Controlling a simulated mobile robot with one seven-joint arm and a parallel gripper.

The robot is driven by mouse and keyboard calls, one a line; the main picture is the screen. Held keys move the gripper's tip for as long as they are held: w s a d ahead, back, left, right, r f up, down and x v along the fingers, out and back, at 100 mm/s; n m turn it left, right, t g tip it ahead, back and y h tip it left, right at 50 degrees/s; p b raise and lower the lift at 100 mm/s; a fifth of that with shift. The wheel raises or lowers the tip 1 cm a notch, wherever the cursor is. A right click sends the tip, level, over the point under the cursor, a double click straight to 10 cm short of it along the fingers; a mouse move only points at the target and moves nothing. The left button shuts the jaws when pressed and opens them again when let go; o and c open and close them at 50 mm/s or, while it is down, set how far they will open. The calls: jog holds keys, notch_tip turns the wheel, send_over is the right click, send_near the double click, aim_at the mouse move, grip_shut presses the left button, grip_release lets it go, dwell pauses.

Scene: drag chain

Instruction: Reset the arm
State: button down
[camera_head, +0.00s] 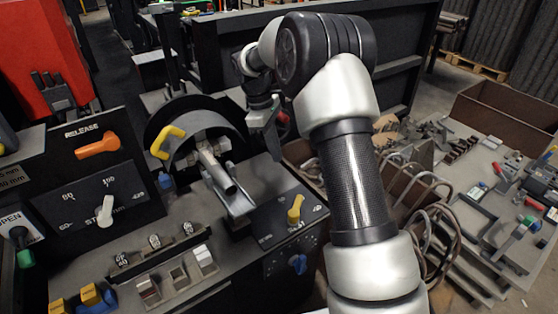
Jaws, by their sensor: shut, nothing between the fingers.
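My arm, with white links and a dark woven section, rises from the lower right, bends at a black joint at the top centre and reaches left. My gripper (264,122) hangs from its end, pointing down over the right side of the machine. It is shut, looks small and dark, and holds nothing. A black curved guard (240,125) with a metal lever-like part (218,172) beneath it stands left of and below the gripper. I cannot tell how far apart they are.
A red machine (42,52) stands at upper left. Coiled hoses (435,215) and a cluttered table (490,215) lie to the right.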

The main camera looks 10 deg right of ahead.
jog(key=shift+r, duration=0.25)
jog(key=s+r+m+t, duration=0.3)
jog(key=s+r+m, duration=0.2)
jog(key=s+r, duration=1)
jog(key=s+r+m+t+y, duration=0.2)
jog(key=s+m+t, duration=0.35)
jog(key=s, duration=1.15)
notch_tip(320, 180, up, 14)
jog(key=m+g+p, duration=0.1)
jog(key=p, duration=1.3)
jog(key=shift+w+p, duration=0.2)
jog(key=shift+p, duration=0.1)
jog(key=shift+a+g, duration=0.15)
jog(key=shift+g, duration=0.1)
